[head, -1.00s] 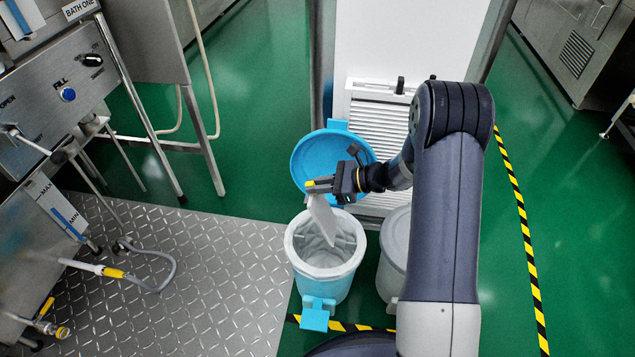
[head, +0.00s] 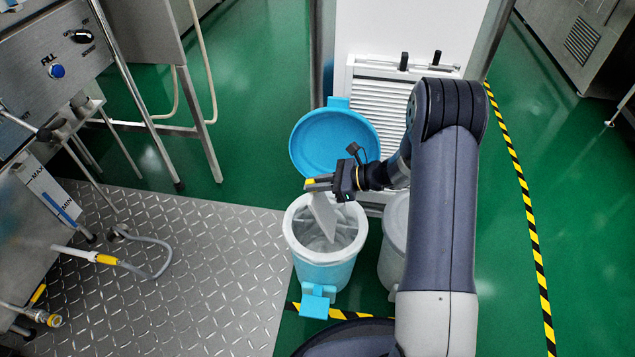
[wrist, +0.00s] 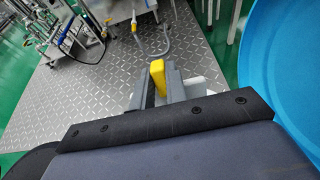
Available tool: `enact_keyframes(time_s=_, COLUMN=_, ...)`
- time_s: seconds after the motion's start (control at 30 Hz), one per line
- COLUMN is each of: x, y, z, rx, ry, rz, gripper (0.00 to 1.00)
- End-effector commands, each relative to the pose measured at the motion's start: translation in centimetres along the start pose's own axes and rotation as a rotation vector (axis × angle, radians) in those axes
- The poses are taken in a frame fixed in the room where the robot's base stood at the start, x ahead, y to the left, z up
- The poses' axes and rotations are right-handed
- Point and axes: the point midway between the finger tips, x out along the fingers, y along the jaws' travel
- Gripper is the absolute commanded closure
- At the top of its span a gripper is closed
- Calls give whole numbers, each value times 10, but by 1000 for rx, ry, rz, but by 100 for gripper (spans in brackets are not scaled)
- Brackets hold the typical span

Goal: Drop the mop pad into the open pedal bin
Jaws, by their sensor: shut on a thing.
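The pedal bin (head: 325,272) is light blue with a white liner, and its blue lid (head: 335,140) stands open behind it. The mop pad (head: 324,215) is a pale flat piece. It hangs down from my gripper (head: 318,185), over the bin mouth, with its lower end at or inside the opening. My gripper is shut on the upper end of the pad. In the wrist view, my gripper (wrist: 158,80) shows a yellow tip, and the lid (wrist: 290,60) fills the right edge. The pad is mostly hidden there behind my wrist.
A grey bin (head: 396,235) stands just right of the pedal bin, partly behind my arm. A white louvred unit (head: 385,115) stands behind. A steel tread-plate floor (head: 190,260) with a hose (head: 165,262) lies to the left. Green floor with striped tape (head: 520,190) is clear to the right.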

Motion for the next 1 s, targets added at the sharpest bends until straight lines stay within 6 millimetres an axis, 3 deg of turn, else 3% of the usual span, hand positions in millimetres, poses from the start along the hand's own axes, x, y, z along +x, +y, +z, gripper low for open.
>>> enact_keyframes(time_s=0.03, x=0, y=0, z=0, rx=0, ry=0, rz=0, gripper=100)
enact_keyframes(time_s=0.07, x=0, y=0, z=0, rx=0, ry=0, rz=0, gripper=85)
enact_keyframes(time_s=0.37, x=0, y=0, z=0, rx=0, ry=0, rz=0, gripper=61)
enact_keyframes(time_s=0.67, x=-4, y=0, z=1, rx=0, ry=0, rz=-1, gripper=61)
enact_keyframes(time_s=0.77, x=-17, y=-1, z=2, rx=1, ry=0, rz=-3, gripper=61)
enact_keyframes(time_s=1.0, x=-66, y=-1, z=3, rx=1, ry=0, rz=-4, gripper=61)
